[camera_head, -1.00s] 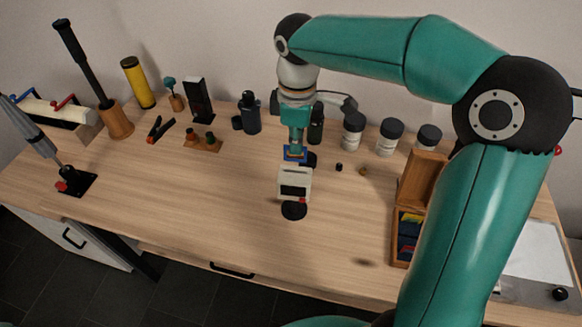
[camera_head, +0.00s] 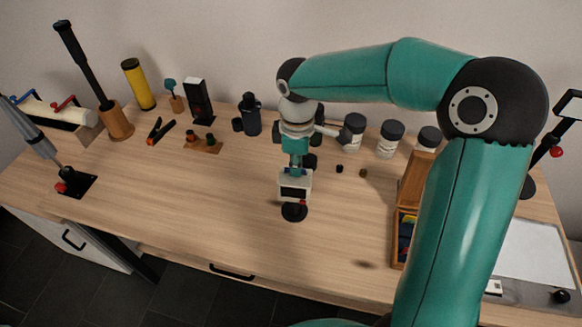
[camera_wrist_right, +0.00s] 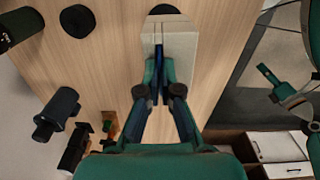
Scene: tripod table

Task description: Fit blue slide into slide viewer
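The white slide viewer (camera_head: 303,196) stands on a dark round base on the table's middle. In the right wrist view the pale viewer (camera_wrist_right: 182,60) lies straight below, with a narrow slot in its top. My right gripper (camera_head: 295,170) points down at the viewer's top; in the wrist view its fingertips (camera_wrist_right: 160,80) are close together over the slot.
An open wooden box (camera_head: 412,190) with coloured slides stands right of the viewer, partly behind my right arm. Several jars (camera_head: 390,138) and a dark bottle (camera_head: 251,115) stand behind. A small wooden stand (camera_head: 204,145) is left. The table front is clear.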

